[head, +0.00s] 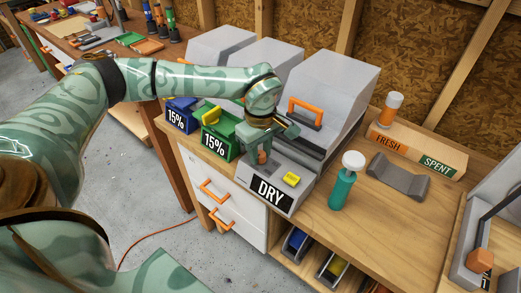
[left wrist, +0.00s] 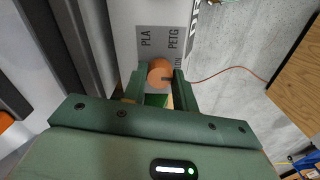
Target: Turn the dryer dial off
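The dryer (head: 268,188) is a grey box with a black DRY label and a yellow button on its sloped front panel. Its round orange dial (left wrist: 159,72) shows in the left wrist view beside the printed words PLA and PETG, with a dark mark toward its right side. The dial also shows in the head view (head: 264,157), partly behind my gripper. My left gripper (left wrist: 159,88) is at the panel with one finger on each side of the dial. The fingers look open, with slim gaps to the dial. My right gripper is not in view.
A grey cradle (head: 398,177) and a FRESH/SPENT box (head: 417,150) lie farther right. Clear wood lies in front of them.

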